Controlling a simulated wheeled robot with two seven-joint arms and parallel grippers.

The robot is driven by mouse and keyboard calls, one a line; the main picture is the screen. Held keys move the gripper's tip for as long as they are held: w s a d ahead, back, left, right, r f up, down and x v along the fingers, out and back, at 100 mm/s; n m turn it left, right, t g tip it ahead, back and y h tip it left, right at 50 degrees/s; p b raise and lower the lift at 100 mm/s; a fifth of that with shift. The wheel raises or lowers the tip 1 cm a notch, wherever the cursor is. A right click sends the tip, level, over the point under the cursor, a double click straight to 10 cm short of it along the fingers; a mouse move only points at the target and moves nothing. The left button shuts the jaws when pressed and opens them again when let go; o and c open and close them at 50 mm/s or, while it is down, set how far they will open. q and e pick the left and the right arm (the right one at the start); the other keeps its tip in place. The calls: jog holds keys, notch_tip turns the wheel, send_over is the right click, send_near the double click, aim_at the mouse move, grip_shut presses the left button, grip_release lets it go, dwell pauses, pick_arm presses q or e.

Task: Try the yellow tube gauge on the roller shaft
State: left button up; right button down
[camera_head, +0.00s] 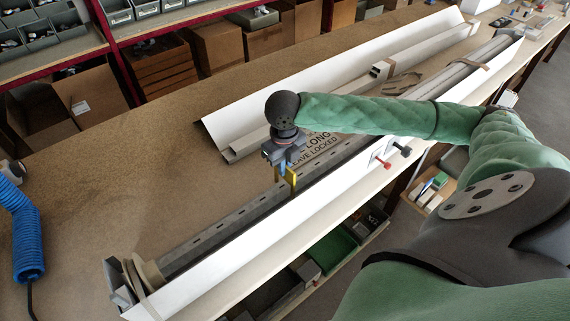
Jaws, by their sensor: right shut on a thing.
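My right gripper (287,165) is shut on the yellow tube gauge (291,178), a small yellow piece hanging below its fingers. The fingers hide part of the gauge. Gripper and gauge are over the long dark grey roller shaft (215,235), which runs diagonally from the lower left toward the upper right beside a white strip. I cannot tell whether the gauge touches the shaft or sits around it. My left gripper is not in view.
A beige disc (150,273) is at the shaft's near left end. More long profiles (415,55) lie behind. The brown tabletop (130,200) is clear at left.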

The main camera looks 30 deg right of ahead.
aim_at(285, 178)
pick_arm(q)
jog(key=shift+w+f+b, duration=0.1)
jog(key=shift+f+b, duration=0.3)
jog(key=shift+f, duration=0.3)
pick_arm(e)
jog(key=shift+s+d+f, duration=0.1)
jog(key=shift+f, duration=1.4)
pick_arm(q)
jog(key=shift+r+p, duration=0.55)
jog(key=shift+p, duration=0.05)
pick_arm(e)
jog(key=shift+w+a+r, duration=0.2)
jog(key=shift+r, duration=0.05)
jog(key=shift+f, duration=0.55)
dwell(0.9)
